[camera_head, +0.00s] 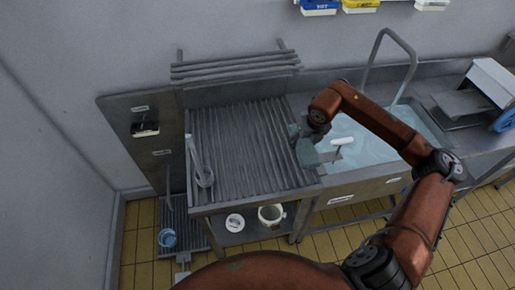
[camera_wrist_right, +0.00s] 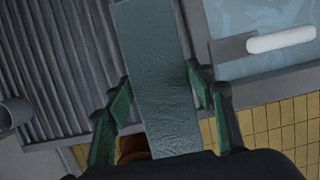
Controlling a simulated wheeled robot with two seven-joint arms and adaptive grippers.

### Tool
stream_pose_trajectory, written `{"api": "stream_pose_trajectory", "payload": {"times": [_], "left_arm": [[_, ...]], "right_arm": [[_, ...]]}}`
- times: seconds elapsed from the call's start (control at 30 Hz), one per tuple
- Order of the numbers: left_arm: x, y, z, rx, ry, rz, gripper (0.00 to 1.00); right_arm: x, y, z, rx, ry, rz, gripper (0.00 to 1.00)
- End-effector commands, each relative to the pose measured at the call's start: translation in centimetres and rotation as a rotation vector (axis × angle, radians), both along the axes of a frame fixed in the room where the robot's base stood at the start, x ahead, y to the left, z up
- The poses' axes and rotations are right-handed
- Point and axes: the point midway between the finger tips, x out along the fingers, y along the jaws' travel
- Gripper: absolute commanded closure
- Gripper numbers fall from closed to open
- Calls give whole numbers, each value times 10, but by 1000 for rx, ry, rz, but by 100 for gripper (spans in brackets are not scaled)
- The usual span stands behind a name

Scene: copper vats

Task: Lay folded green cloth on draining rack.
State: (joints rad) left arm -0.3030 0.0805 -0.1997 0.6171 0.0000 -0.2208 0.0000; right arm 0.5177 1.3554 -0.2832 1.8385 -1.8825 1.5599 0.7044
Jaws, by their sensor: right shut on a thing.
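The folded green cloth (camera_head: 308,155) hangs over the right edge of the draining rack, beside the sink. My right gripper (camera_head: 301,134) is shut on it. In the right wrist view the cloth (camera_wrist_right: 158,85) is a long flat teal strip between the two green fingers of my gripper (camera_wrist_right: 160,90). The draining rack (camera_head: 240,140) is a grey ribbed board left of the sink. Its ribs (camera_wrist_right: 60,60) also show in the wrist view, left of the cloth. I cannot tell whether the cloth touches the rack. My left gripper is not in view.
A metal utensil (camera_head: 203,172) lies on the rack's left side. The sink (camera_head: 370,150) holds water, with a white roll-shaped object (camera_head: 343,141) near its left end. A tall tap (camera_head: 398,45) stands behind it. A white bucket (camera_head: 271,216) stands below. The rack's middle is clear.

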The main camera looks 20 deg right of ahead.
Motion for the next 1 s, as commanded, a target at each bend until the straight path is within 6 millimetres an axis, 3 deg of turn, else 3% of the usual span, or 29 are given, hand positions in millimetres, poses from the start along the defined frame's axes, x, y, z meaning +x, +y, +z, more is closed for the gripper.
{"api": "stream_pose_trajectory", "payload": {"times": [0.33,0.5,0.87,1.0], "left_arm": [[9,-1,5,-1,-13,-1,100],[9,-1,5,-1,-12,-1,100],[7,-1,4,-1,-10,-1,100],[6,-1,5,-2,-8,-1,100]], "right_arm": [[64,51,-33,7,-2,5,80],[84,65,-64,4,0,3,80],[101,77,-89,2,-3,4,80],[102,79,-109,2,3,2,80]]}}
